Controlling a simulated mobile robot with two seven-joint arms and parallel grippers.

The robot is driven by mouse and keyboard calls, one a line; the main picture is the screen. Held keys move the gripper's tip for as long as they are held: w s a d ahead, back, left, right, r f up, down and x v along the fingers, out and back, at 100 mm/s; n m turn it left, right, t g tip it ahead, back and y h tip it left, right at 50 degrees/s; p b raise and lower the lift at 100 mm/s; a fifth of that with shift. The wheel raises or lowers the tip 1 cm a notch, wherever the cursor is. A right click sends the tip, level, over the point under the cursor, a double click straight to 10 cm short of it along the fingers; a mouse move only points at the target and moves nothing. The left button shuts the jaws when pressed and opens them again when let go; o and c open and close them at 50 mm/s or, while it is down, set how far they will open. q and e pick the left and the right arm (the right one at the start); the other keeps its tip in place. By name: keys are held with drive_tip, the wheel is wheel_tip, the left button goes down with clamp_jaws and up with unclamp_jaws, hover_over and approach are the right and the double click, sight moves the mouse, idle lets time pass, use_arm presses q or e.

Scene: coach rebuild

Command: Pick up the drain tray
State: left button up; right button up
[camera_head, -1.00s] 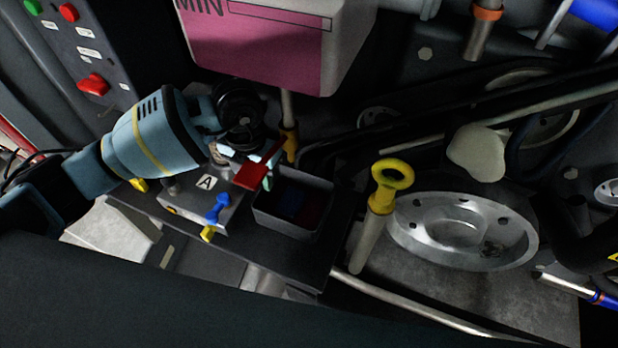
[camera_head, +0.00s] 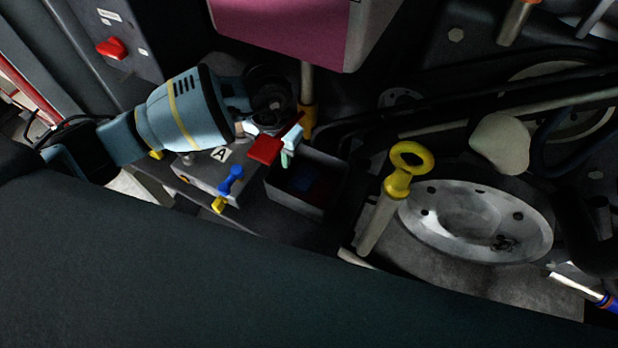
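I cannot make out anything that is surely the drain tray. A small dark open-topped box (camera_head: 300,205) with blue and red pieces inside stands right of the block marked A; whether it is the tray is unclear. My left gripper (camera_head: 279,146) is above the box's left rim, beside a flat red piece (camera_head: 264,150). Pale fingertip parts show there, but I cannot tell whether they are apart or shut on the red piece. My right gripper is not in view.
The block marked A (camera_head: 205,178) has blue and yellow taps. A yellow ring-handled dipstick (camera_head: 400,175) stands before a metal hub (camera_head: 475,220). A pink-filled reservoir (camera_head: 280,30) hangs above. A large dark surface (camera_head: 200,285) covers the foreground.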

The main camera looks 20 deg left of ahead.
sight(282, 173)
use_arm(q)
drive_tip(key=shift+w+d+f, duration=0.15)
drive_tip(key=shift+f, duration=1.6)
clamp_jaws()
drive_tip(key=shift+r, duration=0.1)
